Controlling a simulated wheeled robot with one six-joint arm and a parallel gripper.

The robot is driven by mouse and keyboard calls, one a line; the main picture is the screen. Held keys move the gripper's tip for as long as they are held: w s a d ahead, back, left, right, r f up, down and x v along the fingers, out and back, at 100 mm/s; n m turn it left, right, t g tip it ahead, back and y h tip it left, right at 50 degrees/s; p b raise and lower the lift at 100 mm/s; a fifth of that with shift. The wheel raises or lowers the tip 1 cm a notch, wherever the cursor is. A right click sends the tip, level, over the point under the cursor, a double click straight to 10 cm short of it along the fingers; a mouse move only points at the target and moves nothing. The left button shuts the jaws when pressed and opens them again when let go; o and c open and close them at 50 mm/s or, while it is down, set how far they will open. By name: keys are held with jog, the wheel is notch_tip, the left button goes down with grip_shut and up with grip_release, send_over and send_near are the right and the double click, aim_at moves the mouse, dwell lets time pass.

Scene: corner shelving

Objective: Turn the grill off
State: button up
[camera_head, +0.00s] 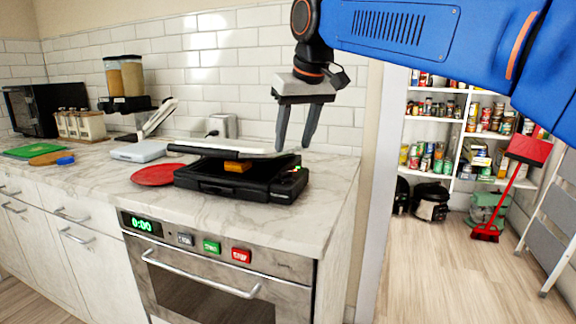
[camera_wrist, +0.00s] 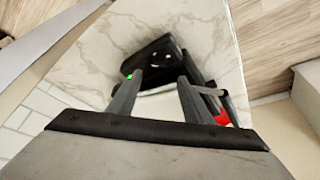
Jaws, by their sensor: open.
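The black grill (camera_head: 240,182) stands on the marble counter with its lid partly raised. An orange-brown item (camera_head: 238,166) lies between its plates. A small green light and a red spot show on the grill's right end (camera_head: 297,169). My gripper (camera_head: 295,148) points down just above the grill's right end, its two fingers apart and empty. In the wrist view the open fingers (camera_wrist: 160,92) are over part of the black grill (camera_wrist: 150,62), with a green light by the left finger and a red part by the right one. Touching cannot be told.
An oven with a green display (camera_head: 141,225) and buttons sits below the marble counter (camera_head: 200,225). A red round plate (camera_head: 158,174) lies left of the grill. A white scale-like device (camera_head: 148,150) stands behind it. The counter's right edge is close to the grill.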

aim_at(287, 172)
jog(key=x, duration=0.8)
jog(key=shift+w+f, duration=0.1)
jog(key=c, duration=1.1)
jog(key=shift+o, duration=0.2)
jog(key=shift+n, duration=0.4)
jog(key=n, duration=0.1)
jog(key=n+y, duration=0.1)
jog(key=n, duration=0.1)
jog(key=shift+w+d+g, duration=0.2)
jog(key=shift+g, duration=0.2)
jog(key=shift+w+n+g+y, duration=0.1)
jog(key=shift+n+g+y, duration=0.25)
jog(key=shift+n, duration=0.85)
jog(key=shift+w+n+g+y, duration=0.1)
jog(key=shift+n+g+y, duration=0.25)
jog(key=shift+n, duration=0.85)
